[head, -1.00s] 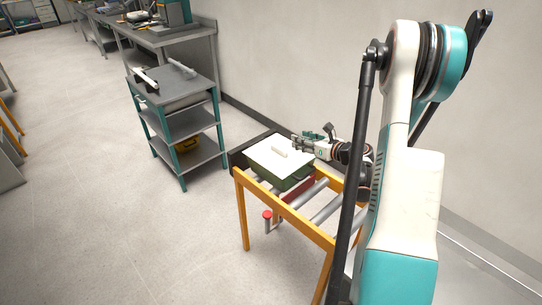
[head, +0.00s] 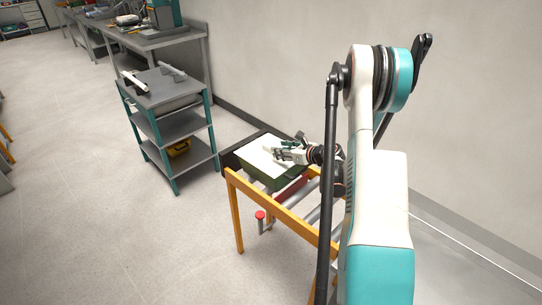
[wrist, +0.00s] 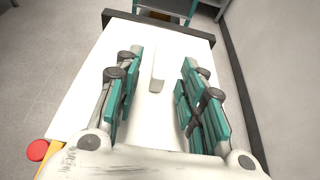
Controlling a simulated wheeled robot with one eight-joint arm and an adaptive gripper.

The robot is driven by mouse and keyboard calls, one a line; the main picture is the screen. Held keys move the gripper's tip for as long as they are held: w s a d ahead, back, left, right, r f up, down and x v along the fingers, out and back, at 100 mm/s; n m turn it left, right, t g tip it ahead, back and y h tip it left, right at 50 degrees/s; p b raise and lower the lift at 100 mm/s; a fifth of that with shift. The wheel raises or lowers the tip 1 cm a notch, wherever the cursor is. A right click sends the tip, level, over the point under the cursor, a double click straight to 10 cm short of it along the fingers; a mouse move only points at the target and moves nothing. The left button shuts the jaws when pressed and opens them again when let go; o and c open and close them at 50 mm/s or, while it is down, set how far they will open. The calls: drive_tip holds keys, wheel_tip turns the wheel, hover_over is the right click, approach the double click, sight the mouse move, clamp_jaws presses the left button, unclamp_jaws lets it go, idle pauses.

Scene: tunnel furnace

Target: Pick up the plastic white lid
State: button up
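The white lid (head: 251,159) lies flat on a dark green box (head: 248,174) on the roller stand. Its raised white bar handle (wrist: 158,70) shows in the wrist view, where the lid (wrist: 95,88) fills much of the picture. My gripper (head: 274,152) is over the lid in the head view and partly hides the handle. In the wrist view my gripper (wrist: 157,72) is open, with one teal finger on each side of the handle and a gap on both sides. I cannot tell how far the fingers are above the lid.
The roller stand has an orange frame (head: 262,203) and a red button (head: 260,215) on its near side. A dark end wall (head: 234,158) stands beyond the box. A grey shelf cart (head: 176,90) is to the left. The wall is close on the right.

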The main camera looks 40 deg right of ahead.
drive_tip(key=b+x, duration=0.1)
drive_tip(key=x, duration=0.3)
drive_tip(key=shift+w+f+b, duration=0.15)
drive_tip(key=shift+w+b, duration=0.25)
clamp_jaws()
